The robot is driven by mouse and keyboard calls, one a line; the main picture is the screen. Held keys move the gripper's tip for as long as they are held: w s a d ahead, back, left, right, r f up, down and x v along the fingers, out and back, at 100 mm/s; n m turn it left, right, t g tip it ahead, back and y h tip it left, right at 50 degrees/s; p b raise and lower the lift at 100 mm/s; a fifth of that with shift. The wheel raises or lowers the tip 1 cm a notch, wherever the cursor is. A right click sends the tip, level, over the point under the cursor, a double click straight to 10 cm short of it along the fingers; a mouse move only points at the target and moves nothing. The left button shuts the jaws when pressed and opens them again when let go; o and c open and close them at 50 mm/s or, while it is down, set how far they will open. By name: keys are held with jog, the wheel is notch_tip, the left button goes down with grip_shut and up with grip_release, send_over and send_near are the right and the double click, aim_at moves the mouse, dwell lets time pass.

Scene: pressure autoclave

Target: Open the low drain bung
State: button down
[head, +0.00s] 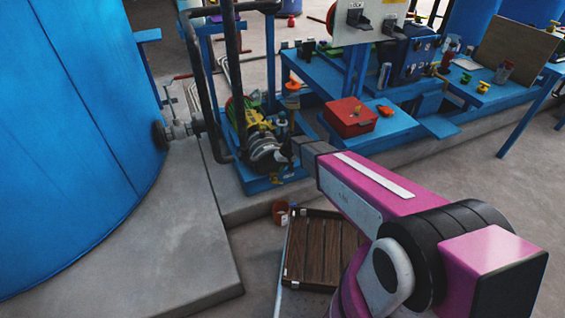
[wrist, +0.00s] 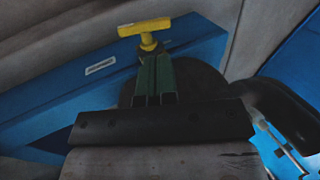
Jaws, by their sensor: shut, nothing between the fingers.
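A yellow T-shaped handle (wrist: 145,28) on a short yellow stem shows in the wrist view, against a blue beam; it looks like the low drain bung. My gripper (wrist: 155,62) has its green fingers shut together with nothing between them. The fingertips point at the lower end of the yellow stem; I cannot tell whether they touch it. In the head view my pink arm reaches to the small machine on the blue stand (head: 262,184), and its end is dark and hard to make out there. A small yellow part (head: 277,179) shows low on that stand.
A large blue tank (head: 75,140) stands at the left, with a valve and pipe (head: 182,130) on its side. A red box (head: 350,117) sits on the blue bench to the right.

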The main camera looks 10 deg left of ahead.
aim_at(274, 181)
jog(key=x, duration=0.6)
jog(key=shift+s, duration=0.1)
jog(key=shift+s+a+f, duration=0.15)
jog(key=shift+a+f, duration=0.2)
jog(key=shift+f, duration=0.2)
jog(key=shift+r, duration=0.1)
